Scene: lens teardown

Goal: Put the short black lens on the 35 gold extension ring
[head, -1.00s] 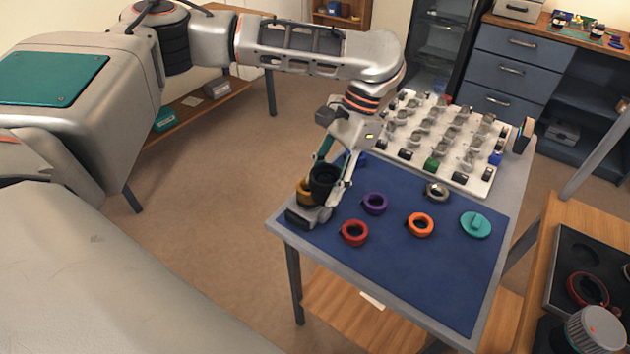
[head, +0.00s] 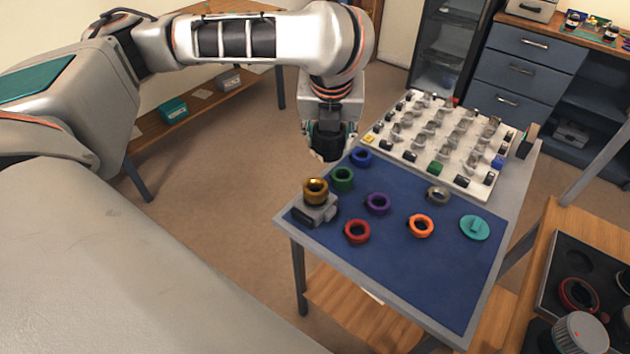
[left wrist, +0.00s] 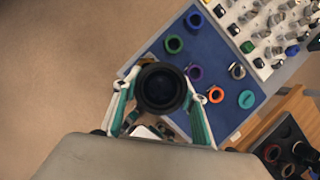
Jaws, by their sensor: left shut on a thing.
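The short black lens (left wrist: 161,88) is a dark round barrel between the fingers of my left gripper (head: 329,150), seen end-on in the left wrist view. My left gripper is shut on it. In the head view the hand and fingers largely hide the lens. The gold extension ring (head: 316,186) sits on a small grey block (head: 316,212) at the mat's left corner. My left gripper is apart from the ring, above and behind it in the head view. No number can be read on the ring. My right gripper is not in view.
Blue (head: 361,156), green (head: 342,178), purple (head: 377,203), red (head: 357,231) and orange (head: 421,226) rings lie on the blue mat (head: 425,280). A teal disc (head: 475,227) lies at right. A white board (head: 400,152) with several small parts stands behind. The mat's front is clear.

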